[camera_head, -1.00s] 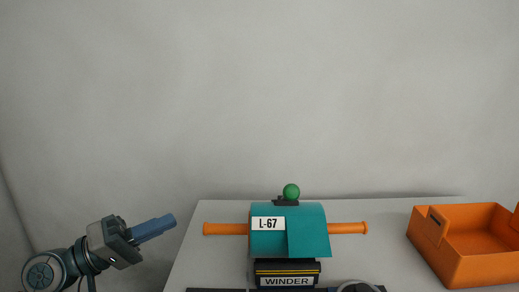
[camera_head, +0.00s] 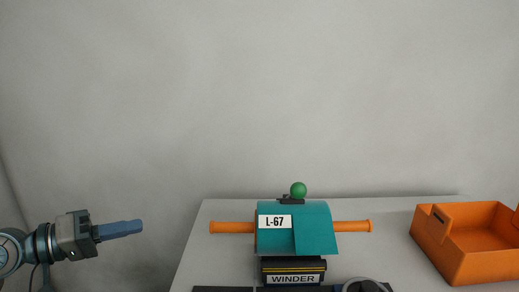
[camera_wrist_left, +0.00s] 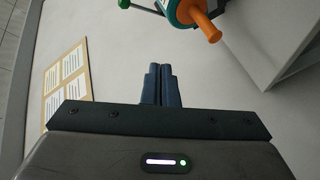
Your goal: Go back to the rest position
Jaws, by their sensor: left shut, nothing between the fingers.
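My left gripper (camera_head: 120,229) is at the left of the head view, off the left side of the table and apart from everything. Its blue fingers are together with nothing between them; they also show in the left wrist view (camera_wrist_left: 161,85). My right gripper is not clearly in view; a grey rounded part at the bottom edge may hide more below.
A winder with a teal cover (camera_head: 315,232) labelled L-67, an orange bar (camera_head: 232,227) and a green ball (camera_head: 298,190) stands on the grey table (camera_head: 215,262). An orange bin (camera_head: 470,262) is at the right. A board with papers (camera_wrist_left: 68,78) shows in the wrist view.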

